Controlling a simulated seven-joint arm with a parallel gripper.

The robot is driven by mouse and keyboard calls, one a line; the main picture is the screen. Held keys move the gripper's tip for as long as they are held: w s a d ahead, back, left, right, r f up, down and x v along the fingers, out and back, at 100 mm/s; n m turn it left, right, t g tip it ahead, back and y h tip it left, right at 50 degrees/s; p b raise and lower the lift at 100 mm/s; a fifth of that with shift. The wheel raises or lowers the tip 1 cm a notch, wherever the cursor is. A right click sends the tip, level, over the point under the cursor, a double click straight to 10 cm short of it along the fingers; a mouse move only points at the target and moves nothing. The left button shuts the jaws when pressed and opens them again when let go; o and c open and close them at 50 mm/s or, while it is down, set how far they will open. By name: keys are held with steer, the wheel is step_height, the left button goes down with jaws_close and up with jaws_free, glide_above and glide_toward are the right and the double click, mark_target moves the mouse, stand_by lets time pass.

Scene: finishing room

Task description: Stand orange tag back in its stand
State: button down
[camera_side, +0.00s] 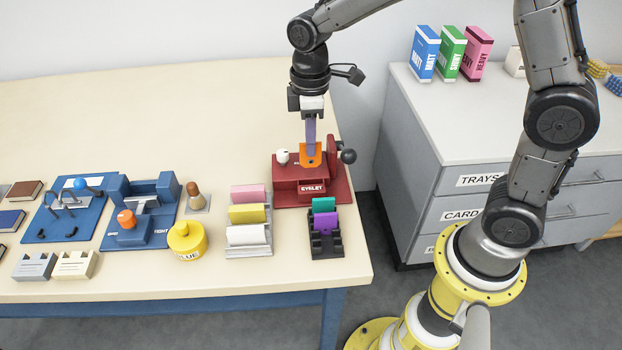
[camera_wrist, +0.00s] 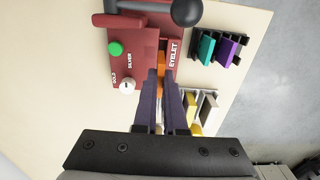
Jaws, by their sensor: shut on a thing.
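The orange tag (camera_side: 312,160) is at the red eyelet press (camera_side: 284,172), upright between the fingers of my gripper (camera_side: 310,143). In the wrist view the tag (camera_wrist: 161,61) shows as a thin orange edge at the fingertips (camera_wrist: 163,72), beside the word EYELET. My gripper is shut on it; its lower edge is partly hidden, so I cannot tell whether it touches the press. The dark tag stand (camera_side: 327,251) is in front of the press. It holds a teal tag (camera_side: 324,205) and a purple tag (camera_side: 326,220); its front part is empty.
The press has a ball-ended lever (camera_side: 347,156) at its right. A pale rack (camera_side: 249,249) with pink, yellow and white cards stands left of the stand. A yellow glue pot (camera_side: 187,241) is farther left. The table's right edge is close to the stand.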

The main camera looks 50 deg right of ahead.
steer(key=shift+r, duration=0.1)
step_height(320, 180, up, 5)
steer(key=s+a, duration=1)
steer(key=s, duration=0.3)
steer(key=shift+w+d+f, duration=0.1)
steer(key=shift+w+f, duration=0.05)
steer(key=shift+f, duration=2.8)
steer(key=shift+w+f, duration=0.15)
steer(key=shift+f, duration=2.75)
steer(key=shift+f, duration=0.55)
steer(key=c, duration=1.3)
jaws_free()
steer(key=shift+o, duration=0.2)
